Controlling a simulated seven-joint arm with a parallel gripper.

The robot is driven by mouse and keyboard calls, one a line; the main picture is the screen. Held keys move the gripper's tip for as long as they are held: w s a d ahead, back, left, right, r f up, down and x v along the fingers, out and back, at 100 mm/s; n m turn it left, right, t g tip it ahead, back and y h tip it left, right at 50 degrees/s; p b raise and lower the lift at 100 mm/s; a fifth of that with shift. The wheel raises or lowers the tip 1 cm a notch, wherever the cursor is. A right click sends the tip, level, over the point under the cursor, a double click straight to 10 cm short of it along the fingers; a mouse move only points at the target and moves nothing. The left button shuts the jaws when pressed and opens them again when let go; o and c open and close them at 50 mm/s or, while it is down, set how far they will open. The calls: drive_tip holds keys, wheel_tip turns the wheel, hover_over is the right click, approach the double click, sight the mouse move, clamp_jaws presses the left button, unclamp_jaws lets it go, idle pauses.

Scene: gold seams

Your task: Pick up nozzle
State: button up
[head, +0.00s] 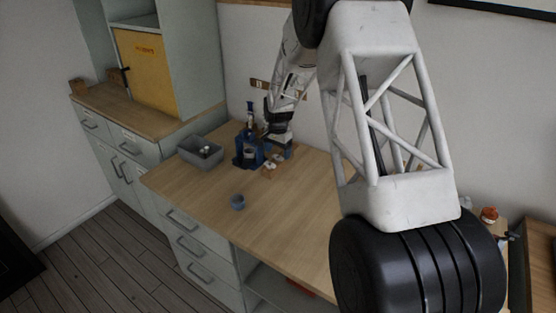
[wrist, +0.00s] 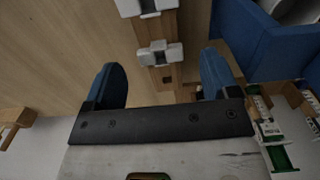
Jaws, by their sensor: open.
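A narrow wooden holder (wrist: 170,28) carries two pale grey-white nozzle-like pieces. The nearer piece (wrist: 159,54) lies just beyond and between my fingertips, and the other (wrist: 150,7) is further off at the top edge. I cannot tell which one is the nozzle. In the head view the holder (head: 268,172) stands on the table beside a blue press-like device (head: 246,158). My gripper (head: 278,146) is close above the holder there and partly hidden.
The blue device also fills the upper right of the wrist view (wrist: 262,35), close to my right finger. A grey bin (head: 187,153) stands left of it. The wooden tabletop (head: 290,215) is clear at front.

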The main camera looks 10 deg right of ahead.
sight(278, 160)
drive_tip(key=shift+f, duration=0.1)
drive_tip(key=shift+f, duration=2.55)
drive_tip(key=shift+c, duration=0.3)
drive_tip(key=c, duration=0.9)
